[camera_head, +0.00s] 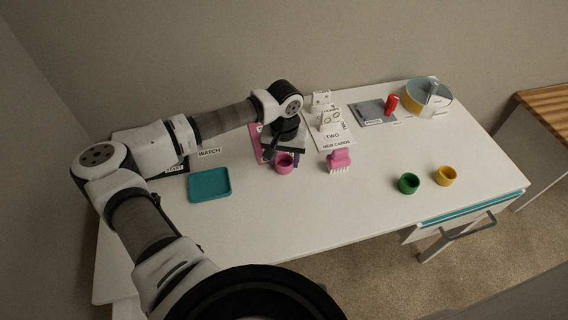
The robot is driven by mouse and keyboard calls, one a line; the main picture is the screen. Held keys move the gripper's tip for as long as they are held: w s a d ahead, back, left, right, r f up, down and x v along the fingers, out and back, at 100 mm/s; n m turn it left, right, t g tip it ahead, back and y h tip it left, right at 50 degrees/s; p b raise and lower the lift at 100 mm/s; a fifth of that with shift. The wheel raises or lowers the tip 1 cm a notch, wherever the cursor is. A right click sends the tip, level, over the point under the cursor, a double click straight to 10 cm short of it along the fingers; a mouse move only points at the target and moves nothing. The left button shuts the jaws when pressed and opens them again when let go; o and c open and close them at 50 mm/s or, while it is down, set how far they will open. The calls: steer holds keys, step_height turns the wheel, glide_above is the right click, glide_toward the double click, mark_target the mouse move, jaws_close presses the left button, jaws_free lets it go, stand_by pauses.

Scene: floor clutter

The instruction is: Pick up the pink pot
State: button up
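The pink pot (284,167) stands upright on the white table, near the middle. It is a small round cup with an open top. My gripper (282,152) points down at the pot from above and behind, and its dark fingers overlap the pot's upper edge in this view. The fingers are small and dark, so I cannot tell whether they touch the pot or how far apart they are.
A teal tray (210,184) is to the left. A green pot (408,183) and a yellow pot (445,175) stand at the right. The table (300,220) is clear in front.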

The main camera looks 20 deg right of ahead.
mark_target(284, 165)
steer(key=c, duration=0.6)
steer(key=shift+r, duration=0.1)
step_height(284, 165, up, 20)
steer(key=b, duration=0.4)
